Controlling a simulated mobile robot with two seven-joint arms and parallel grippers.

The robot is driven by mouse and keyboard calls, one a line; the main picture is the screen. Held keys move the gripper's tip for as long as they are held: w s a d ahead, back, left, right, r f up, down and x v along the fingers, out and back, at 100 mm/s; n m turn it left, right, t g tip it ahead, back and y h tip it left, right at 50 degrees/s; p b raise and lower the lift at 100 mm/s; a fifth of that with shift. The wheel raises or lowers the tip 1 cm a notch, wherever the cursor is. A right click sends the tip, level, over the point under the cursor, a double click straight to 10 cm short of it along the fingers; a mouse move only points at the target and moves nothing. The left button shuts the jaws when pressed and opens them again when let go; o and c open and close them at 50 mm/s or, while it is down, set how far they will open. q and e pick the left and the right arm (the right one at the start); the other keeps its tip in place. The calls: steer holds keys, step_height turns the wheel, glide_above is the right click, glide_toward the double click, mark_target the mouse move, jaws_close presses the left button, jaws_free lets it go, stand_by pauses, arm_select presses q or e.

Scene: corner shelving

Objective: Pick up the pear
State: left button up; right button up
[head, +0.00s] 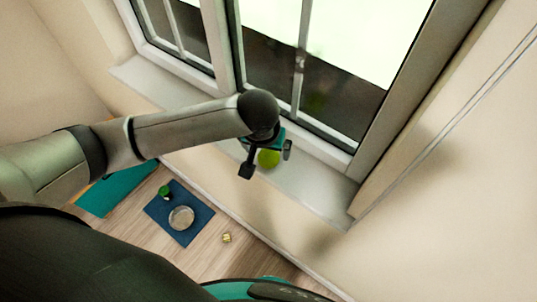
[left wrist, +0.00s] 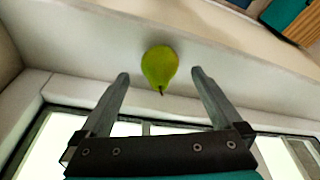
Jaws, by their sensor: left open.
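A yellow-green pear (head: 268,158) is on the white window sill, partly hidden by my left gripper in the head view. It also shows whole in the left wrist view (left wrist: 159,67), its stem toward the gripper. My left gripper (head: 266,173) is over the sill at the pear. In the left wrist view its two fingers (left wrist: 160,77) are spread wide, with the pear between and just beyond the tips. A gap shows on each side of the pear, and neither finger appears to touch it. My right gripper is not seen.
The sill (head: 315,190) runs below a window (head: 300,70) with frame bars close behind the gripper. On the wooden floor below lie a blue mat (head: 194,232) with a round silver bowl (head: 181,218) and a green item, a teal mat (head: 112,192) and a small yellowish object (head: 227,238).

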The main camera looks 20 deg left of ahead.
mark_target(268, 152)
arm_select(q)
steer(key=shift+x, duration=2)
steer(key=c, duration=1.4)
steer(key=shift+r, duration=0.1)
